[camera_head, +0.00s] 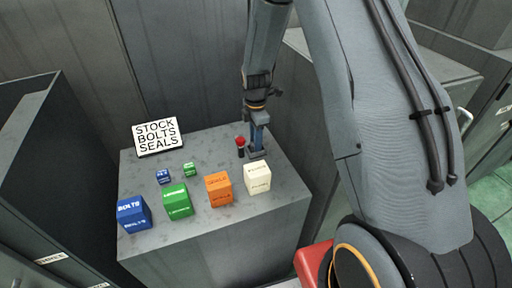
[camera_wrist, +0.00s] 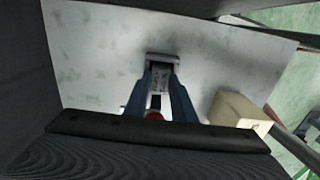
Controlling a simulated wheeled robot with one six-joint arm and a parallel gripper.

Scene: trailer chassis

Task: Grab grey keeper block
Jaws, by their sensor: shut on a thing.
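The grey keeper block (camera_wrist: 162,61) is between the blue fingertips of my gripper (camera_wrist: 160,80) in the wrist view. My gripper is shut on it. In the head view my gripper (camera_head: 257,146) points down at the back right of the grey bench top (camera_head: 222,150), and the small grey block (camera_head: 257,155) shows at its fingertips. The block is at or very near the bench surface; I cannot tell whether it touches. The fingers hide part of it.
A red-topped dark item (camera_head: 240,146) stands just left of my gripper. A cream box (camera_head: 257,178), orange box (camera_head: 219,189), green box (camera_head: 177,200) and blue box (camera_head: 133,213) line the front. Small blue (camera_head: 163,176) and green (camera_head: 190,169) cubes and a sign (camera_head: 157,137) stand behind.

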